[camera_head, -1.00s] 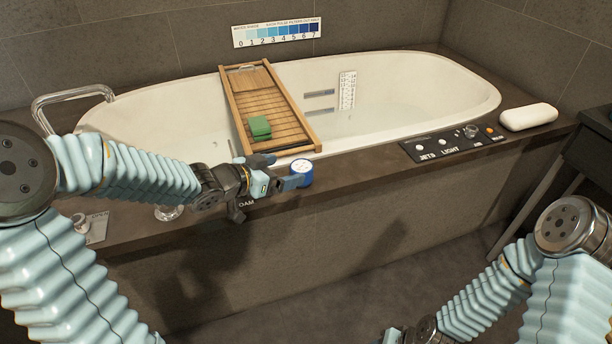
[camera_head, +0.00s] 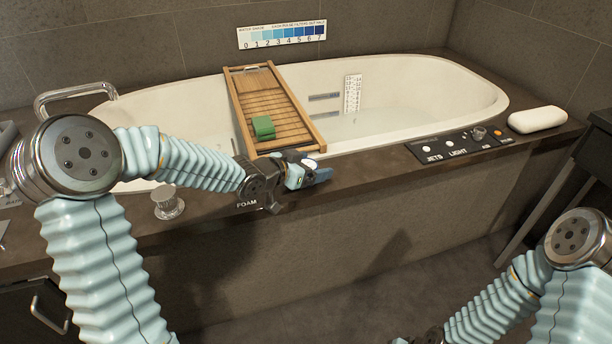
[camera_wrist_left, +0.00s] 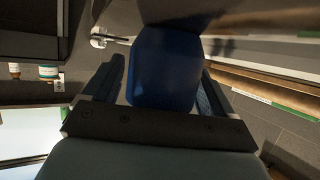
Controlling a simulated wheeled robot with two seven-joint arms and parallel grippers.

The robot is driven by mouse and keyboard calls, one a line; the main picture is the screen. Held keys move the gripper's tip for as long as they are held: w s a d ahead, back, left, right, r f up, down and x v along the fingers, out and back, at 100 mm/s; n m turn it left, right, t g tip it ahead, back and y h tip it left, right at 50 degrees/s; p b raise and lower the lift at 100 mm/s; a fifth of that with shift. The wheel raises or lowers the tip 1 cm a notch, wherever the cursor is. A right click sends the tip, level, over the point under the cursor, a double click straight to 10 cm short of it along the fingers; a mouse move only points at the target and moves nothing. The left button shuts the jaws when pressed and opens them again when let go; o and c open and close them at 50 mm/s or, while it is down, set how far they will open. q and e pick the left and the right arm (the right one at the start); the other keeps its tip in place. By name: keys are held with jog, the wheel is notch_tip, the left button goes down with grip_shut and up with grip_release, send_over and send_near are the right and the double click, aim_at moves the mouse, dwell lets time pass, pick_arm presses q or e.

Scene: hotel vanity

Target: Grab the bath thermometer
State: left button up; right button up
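The bath thermometer (camera_head: 310,163) is a small blue piece with a white round face at the front rim of the tub. My left gripper (camera_head: 314,172) is down at it and hides much of it. In the left wrist view the blue body of the thermometer (camera_wrist_left: 165,65) stands between the two fingers of my left gripper (camera_wrist_left: 160,85). The fingers are apart on either side, with a thin gap at the left one. Firm contact does not show. My right gripper is at the bottom edge of the head view, mostly cut off.
A wooden tray (camera_head: 277,99) with a green block (camera_head: 263,127) spans the tub (camera_head: 430,75). A control panel (camera_head: 465,146) and white soap-like block (camera_head: 537,119) lie on the right rim. A knob (camera_head: 167,203) and tap (camera_head: 75,92) are at the left.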

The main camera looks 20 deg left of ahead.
pick_arm(q)
jog(key=c, duration=0.9)
jog(key=shift+r, duration=0.1)
